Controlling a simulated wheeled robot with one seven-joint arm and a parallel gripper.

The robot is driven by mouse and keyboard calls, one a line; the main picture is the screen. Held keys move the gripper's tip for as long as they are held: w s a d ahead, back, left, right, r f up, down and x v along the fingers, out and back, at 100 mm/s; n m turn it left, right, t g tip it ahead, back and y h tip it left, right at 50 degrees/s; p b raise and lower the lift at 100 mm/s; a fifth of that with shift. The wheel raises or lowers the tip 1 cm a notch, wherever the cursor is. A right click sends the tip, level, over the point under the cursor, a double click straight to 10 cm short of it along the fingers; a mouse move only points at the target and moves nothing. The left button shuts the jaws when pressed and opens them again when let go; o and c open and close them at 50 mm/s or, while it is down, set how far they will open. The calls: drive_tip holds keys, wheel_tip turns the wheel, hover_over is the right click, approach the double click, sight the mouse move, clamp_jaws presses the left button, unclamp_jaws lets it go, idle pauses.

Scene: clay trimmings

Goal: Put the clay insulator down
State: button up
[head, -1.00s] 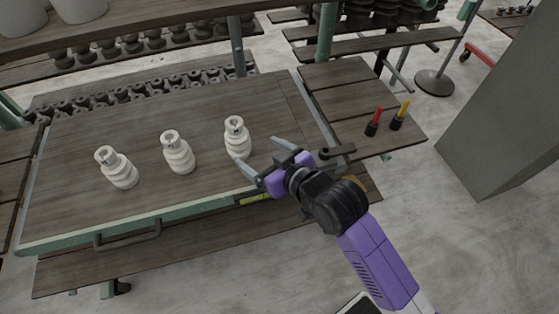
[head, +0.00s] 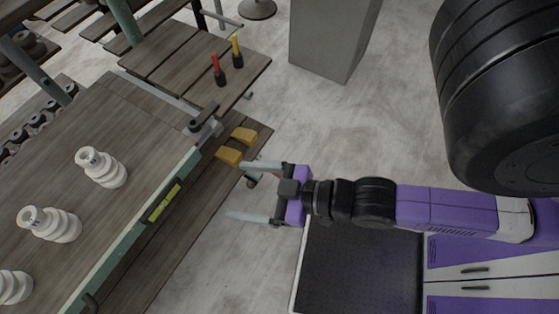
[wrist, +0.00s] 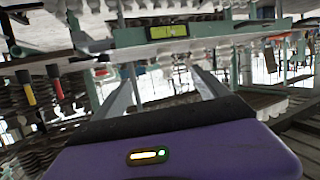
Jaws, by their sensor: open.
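Three white ribbed clay insulators stand on the wooden table top (head: 120,128). The nearest to my gripper is an insulator (head: 102,168) near the table's right edge. Another insulator (head: 50,224) stands lower left, and a third insulator (head: 12,287) is cut off by the left picture edge. My gripper (head: 245,192) is open and empty, with its fingers pointing left, over the floor beside the table's front edge and apart from the insulators. In the wrist view, its two fingers (wrist: 162,95) are spread with nothing between them.
The table's green edge carries a yellow-green level (head: 163,202). Two yellow blocks (head: 229,156) lie on a lower shelf. A red-handled tool (head: 219,72) and a yellow-handled tool (head: 237,53) stand on the side shelf. A grey pillar (head: 330,35) stands behind; the floor between is clear.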

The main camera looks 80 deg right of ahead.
drive_tip(key=s+a+r, duration=0.1)
drive_tip(key=s+r, duration=0.3)
drive_tip(key=s, duration=0.3)
drive_tip(key=shift+s+a+r+m, duration=0.25)
drive_tip(key=shift+s+r+m, duration=0.05)
drive_tip(key=shift+s+r, duration=0.1)
drive_tip(key=shift+f+b, duration=0.45)
